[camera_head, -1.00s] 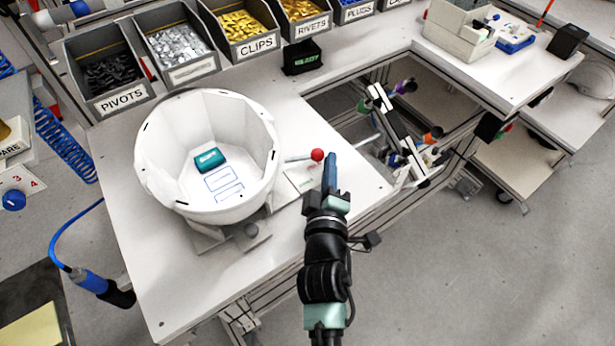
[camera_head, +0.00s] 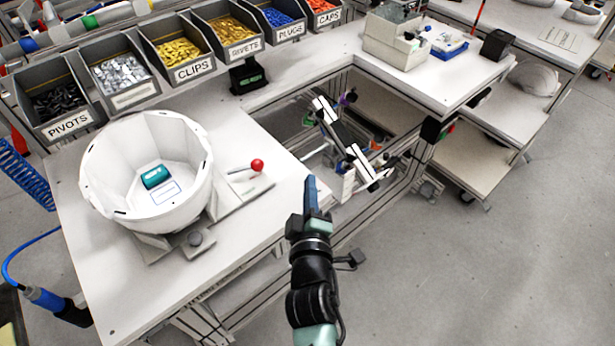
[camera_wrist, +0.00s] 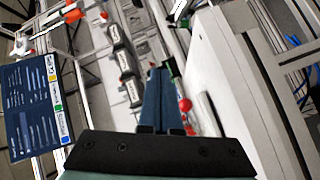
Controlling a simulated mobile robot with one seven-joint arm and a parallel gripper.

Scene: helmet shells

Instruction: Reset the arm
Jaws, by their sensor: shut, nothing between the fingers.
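My gripper (camera_head: 311,193) is in the middle of the head view, at the right front edge of the white workbench (camera_head: 125,290). Its blue fingers point up and away from me. They are shut together and hold nothing. In the wrist view the gripper (camera_wrist: 155,95) shows its two fingers closed side by side. My gripper stands apart from the white helmet shell (camera_head: 105,185), which sits in its fixture on the bench to the left. A teal block (camera_head: 155,177) lies inside the shell.
A lever with a red ball knob (camera_head: 257,165) stands between shell and gripper. Labelled bins (camera_head: 180,70) line the back. An under-bench opening with a black-and-white mechanism (camera_head: 345,140) is beyond the gripper. Open floor (camera_head: 480,270) lies to the right.

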